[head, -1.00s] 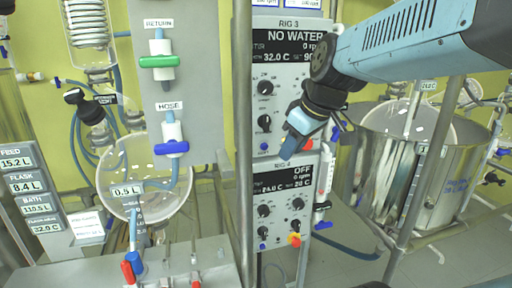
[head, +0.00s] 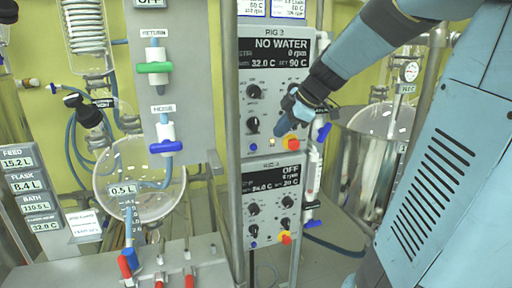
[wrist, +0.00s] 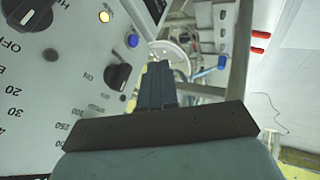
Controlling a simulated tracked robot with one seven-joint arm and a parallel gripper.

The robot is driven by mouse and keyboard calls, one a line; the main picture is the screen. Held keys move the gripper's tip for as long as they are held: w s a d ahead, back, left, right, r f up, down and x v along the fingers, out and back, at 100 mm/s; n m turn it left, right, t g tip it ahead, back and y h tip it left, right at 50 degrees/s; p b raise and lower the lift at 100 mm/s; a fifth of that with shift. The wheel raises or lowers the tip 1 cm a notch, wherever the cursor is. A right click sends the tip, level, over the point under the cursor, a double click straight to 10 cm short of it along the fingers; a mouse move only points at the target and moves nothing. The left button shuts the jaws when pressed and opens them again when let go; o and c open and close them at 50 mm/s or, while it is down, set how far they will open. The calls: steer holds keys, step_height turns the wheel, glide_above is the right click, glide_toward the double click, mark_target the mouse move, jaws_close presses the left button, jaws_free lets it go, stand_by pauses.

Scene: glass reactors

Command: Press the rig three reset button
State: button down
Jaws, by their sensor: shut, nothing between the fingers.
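The rig 3 panel (head: 301,82) has a display reading NO WATER, two large black knobs on its left and small controls low down. A blue button (head: 252,149) sits at its lower left; a blue button also shows in the wrist view (wrist: 132,40), beside a lit yellow one (wrist: 105,16). No reset label is readable. My gripper (head: 290,104) is in front of the panel's right half, hiding part of it. Its fingers are shut and empty in the wrist view (wrist: 157,84), beside a black knob (wrist: 118,77). I cannot tell if they touch the panel.
A red-and-yellow stop knob (head: 291,142) sits just below my gripper. The rig 4 panel (head: 246,205) is directly beneath, its display reading OFF. A metal post (head: 233,120) runs left of both panels. A glass flask (head: 140,180) stands farther left, a large vessel (head: 375,150) at right.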

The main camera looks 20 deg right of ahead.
mark_target(259, 144)
steer(key=shift+w+d, duration=0.1)
steer(key=shift+w, duration=0.05)
steer(key=shift+f, duration=0.1)
steer(key=shift+w+a+f, duration=0.65)
steer(key=shift+w+f, duration=0.65)
steer(key=shift+w, duration=0.15)
steer(key=shift+w+a+f, duration=0.6)
steer(key=shift+w+f, duration=0.7)
steer(key=shift+w, duration=0.1)
steer(key=shift+w+a+f, duration=0.65)
steer(key=shift+w+f, duration=0.65)
steer(key=shift+w, duration=0.15)
steer(key=shift+w, duration=0.1)
